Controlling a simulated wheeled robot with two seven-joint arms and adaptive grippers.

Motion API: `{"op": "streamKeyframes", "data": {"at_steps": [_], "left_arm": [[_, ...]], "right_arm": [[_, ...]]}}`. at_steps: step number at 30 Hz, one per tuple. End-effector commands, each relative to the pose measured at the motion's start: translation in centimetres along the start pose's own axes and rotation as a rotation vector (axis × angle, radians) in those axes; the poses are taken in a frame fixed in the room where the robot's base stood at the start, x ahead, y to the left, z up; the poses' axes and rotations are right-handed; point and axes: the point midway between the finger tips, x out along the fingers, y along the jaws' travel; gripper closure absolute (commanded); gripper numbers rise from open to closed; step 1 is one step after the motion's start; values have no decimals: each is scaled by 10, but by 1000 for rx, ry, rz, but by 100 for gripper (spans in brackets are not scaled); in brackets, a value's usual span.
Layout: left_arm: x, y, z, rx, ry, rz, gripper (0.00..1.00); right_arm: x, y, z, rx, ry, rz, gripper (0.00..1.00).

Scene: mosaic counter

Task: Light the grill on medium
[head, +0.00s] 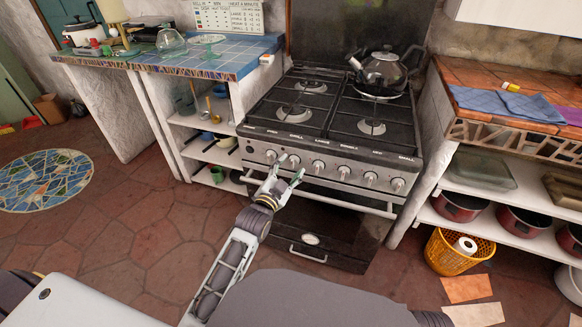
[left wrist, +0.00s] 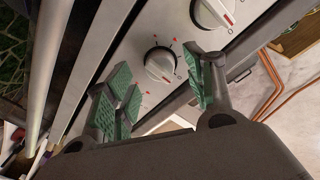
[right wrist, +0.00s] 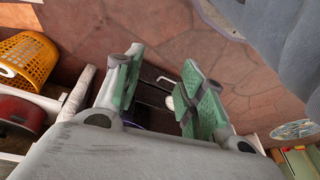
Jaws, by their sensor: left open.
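The black and steel stove (head: 320,190) has a row of several round knobs along its front panel. The small lettering above the second knob from the left (head: 294,161) seems to read "GRILL". My left gripper (head: 289,170) is open and empty, just in front of the knobs at the left end. In the left wrist view, a white-faced knob (left wrist: 160,65) with red marks around it lies beyond and between the spread fingers, apart from them. Another knob (left wrist: 213,12) is at the top. My right gripper (right wrist: 158,90) is open and empty in its wrist view, pointing down toward the floor.
A kettle (head: 384,70) stands on the back right burner. The oven handle bar (head: 335,203) juts out below the knobs. Tiled counters flank the stove. A yellow basket (head: 457,252) stands on the floor at right; the floor at left is open.

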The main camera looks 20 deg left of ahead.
Motion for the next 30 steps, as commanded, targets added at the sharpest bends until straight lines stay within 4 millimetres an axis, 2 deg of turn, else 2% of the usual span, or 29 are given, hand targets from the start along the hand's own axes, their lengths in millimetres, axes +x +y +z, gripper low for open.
{"op": "streamKeyframes", "data": {"at_steps": [9,21,30], "left_arm": [[18,0,0,-1,2,-1,46],[20,0,-1,-1,1,0,46],[20,0,0,0,1,0,83]], "right_arm": [[-7,-1,-4,-3,13,-2,60],[-9,-1,-6,-4,19,-3,60],[-9,-1,-6,-4,20,-3,60]]}}
